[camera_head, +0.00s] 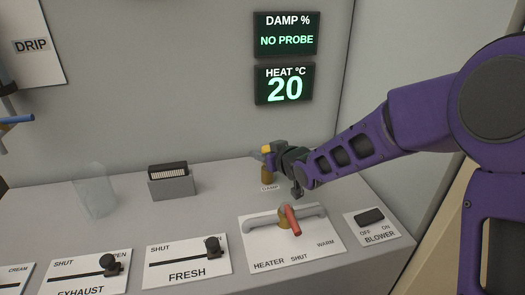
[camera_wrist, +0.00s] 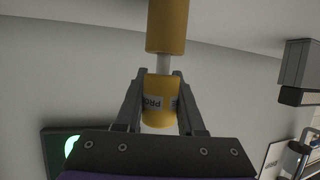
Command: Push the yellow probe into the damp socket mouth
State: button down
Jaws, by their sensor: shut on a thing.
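The yellow probe (camera_wrist: 157,88) has a pale stem and a partly hidden label reading "PRO". My gripper (camera_wrist: 160,78) is shut on its yellow body, one finger on each side. In the wrist view the stem runs up to the brass-coloured damp socket (camera_wrist: 167,25); I cannot tell whether the tip is inside the mouth or only at it. A length of stem shows between the two. In the head view the probe's top (camera_head: 266,149) stands upright above the socket (camera_head: 266,176), and my gripper (camera_head: 268,157) reaches in from the right. The damp display (camera_head: 287,36) reads "NO PROBE".
The heater valve (camera_head: 289,220) with a red handle lies in front of the socket, below my arm. A grey box (camera_head: 172,184) and a clear glass piece (camera_head: 95,190) stand to the left. The heat display (camera_head: 285,86) reads 20. The counter between box and socket is clear.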

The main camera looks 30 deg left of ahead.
jog(key=shift+f, duration=0.85)
jog(key=shift+c, duration=2.2)
grip_release()
notch_tip(320, 180, up, 10)
jog(key=p, duration=0.2)
jog(key=shift+p, duration=0.4)
jog(key=shift+d, duration=0.1)
